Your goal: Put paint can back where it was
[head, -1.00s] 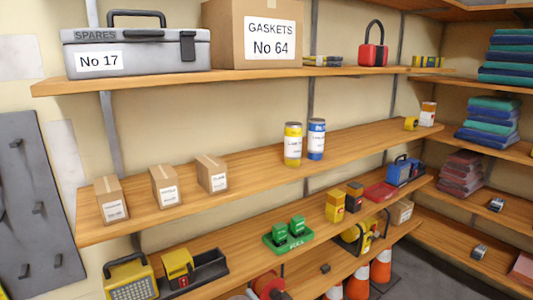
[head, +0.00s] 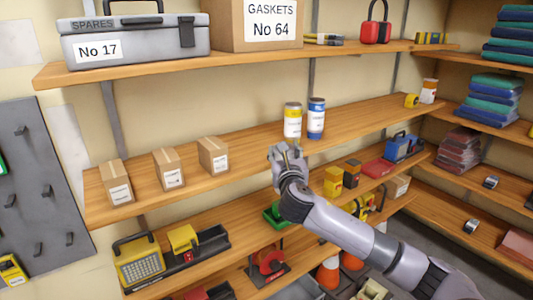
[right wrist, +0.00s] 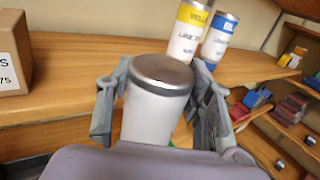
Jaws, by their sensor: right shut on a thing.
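My right gripper (head: 285,157) is in front of the middle shelf's edge. In the right wrist view, my right gripper (right wrist: 160,103) is shut on a paint can (right wrist: 155,110) with a white body, a grey band and a metal lid. The held can is mostly hidden by the gripper in the head view. A yellow-banded can (head: 292,120) and a blue-banded can (head: 316,119) stand upright side by side on the middle shelf (head: 245,178), just beyond the gripper. They also show in the right wrist view, yellow (right wrist: 188,35) and blue (right wrist: 218,38). My left gripper is not in view.
Several cardboard boxes (head: 213,156) stand on the middle shelf to the left. Bare shelf lies between them and the cans, and to the cans' right up to a yellow tape (head: 411,101). The upper shelf (head: 350,50) overhangs. Tools fill the shelf below.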

